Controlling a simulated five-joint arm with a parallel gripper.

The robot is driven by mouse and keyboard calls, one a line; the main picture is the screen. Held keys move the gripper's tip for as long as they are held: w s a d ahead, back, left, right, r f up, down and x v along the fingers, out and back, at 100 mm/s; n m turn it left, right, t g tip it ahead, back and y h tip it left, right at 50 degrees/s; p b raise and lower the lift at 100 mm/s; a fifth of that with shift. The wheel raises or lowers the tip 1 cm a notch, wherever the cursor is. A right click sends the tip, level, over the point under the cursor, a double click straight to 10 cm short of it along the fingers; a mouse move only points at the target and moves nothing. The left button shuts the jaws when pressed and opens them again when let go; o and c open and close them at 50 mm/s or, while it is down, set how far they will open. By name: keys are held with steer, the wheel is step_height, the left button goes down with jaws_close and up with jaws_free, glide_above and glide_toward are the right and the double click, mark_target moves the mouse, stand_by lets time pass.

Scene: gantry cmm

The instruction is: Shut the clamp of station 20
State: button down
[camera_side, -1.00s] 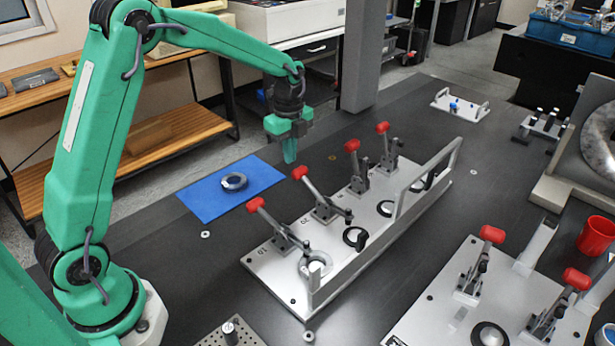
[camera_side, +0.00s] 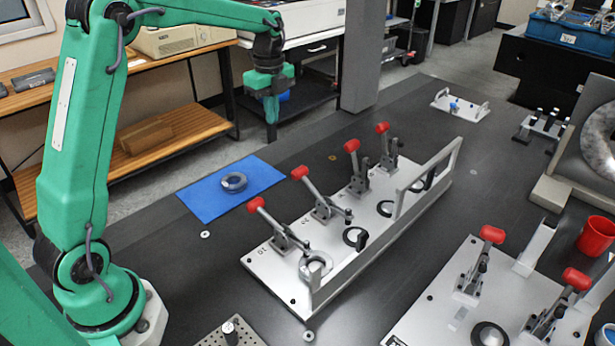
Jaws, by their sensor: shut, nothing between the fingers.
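A long light grey fixture plate (camera_side: 283,283) carries a row of toggle clamps with red handles. The near clamp (camera_side: 279,236) and the second clamp (camera_side: 323,206) have handles leaning to the left, with their arms reaching out to the right. The third clamp (camera_side: 357,180) and the far clamp (camera_side: 388,158) have handles standing nearly upright. My gripper (camera_side: 271,138) is shut and empty, pointing down above the table's back edge, left of the far clamp and apart from all clamps.
A raised grey rail (camera_side: 399,208) runs along the plate's right side. A blue mat (camera_side: 205,200) with a metal ring (camera_side: 234,182) lies left of the plate. A second clamp fixture (camera_side: 425,318) stands at front right, near a red cup (camera_side: 596,236).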

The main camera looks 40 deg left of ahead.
steer(key=d+r, duration=0.5)
steer(key=d, duration=0.7)
glide_above(302, 171)
steer(key=d, duration=0.1)
step_height(302, 171, down, 12)
steer(key=shift+r, duration=0.15)
steer(key=shift+a+f, duration=0.45)
steer(key=shift+f, duration=0.4)
steer(key=shift+a+f, duration=1.5)
steer(key=shift+f, duration=0.2)
